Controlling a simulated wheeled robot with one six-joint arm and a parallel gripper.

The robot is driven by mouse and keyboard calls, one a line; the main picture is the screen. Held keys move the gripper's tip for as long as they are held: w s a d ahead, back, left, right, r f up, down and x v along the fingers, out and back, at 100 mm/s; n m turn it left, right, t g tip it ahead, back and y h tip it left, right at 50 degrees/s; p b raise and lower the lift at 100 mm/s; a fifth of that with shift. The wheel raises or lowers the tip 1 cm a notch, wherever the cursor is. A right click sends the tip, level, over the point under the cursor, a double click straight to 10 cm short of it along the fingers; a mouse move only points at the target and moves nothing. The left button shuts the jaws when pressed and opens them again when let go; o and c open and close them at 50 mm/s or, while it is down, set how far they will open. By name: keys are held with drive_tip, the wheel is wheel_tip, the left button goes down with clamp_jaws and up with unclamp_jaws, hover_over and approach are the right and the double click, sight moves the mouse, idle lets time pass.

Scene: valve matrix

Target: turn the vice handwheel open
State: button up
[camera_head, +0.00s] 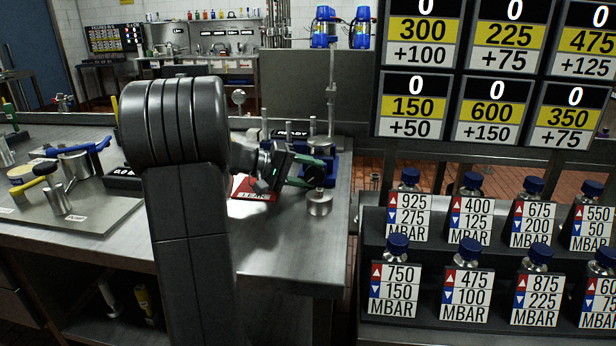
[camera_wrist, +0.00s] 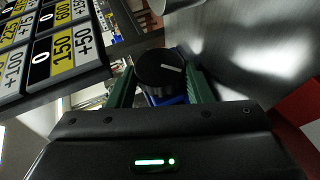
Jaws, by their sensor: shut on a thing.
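The vice (camera_head: 328,165) is a blue block near the right end of the steel bench, and some of its blue (camera_wrist: 178,98) shows below the knob in the wrist view. Its handwheel (camera_wrist: 160,72) shows in the wrist view as a dark round knob with a white line on its face. My gripper (camera_head: 312,172) reaches the vice from the left in the head view. Its two green fingers stand on either side of the handwheel in the wrist view (camera_wrist: 160,84), shut on it. In the head view my arm and fingers hide much of the vice's front.
A red-and-white card (camera_head: 254,189) lies on the bench left of the vice. A small metal cylinder (camera_head: 320,204) is just below my fingers. A rack of blue-capped bottles (camera_head: 396,244) and a number board (camera_head: 490,75) stand to the right. Bare bench (camera_head: 285,250) lies in front.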

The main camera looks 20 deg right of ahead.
idle(0.3)
drive_tip(key=o, duration=1)
drive_tip(key=shift+s, duration=0.1)
drive_tip(key=shift+f, duration=0.1)
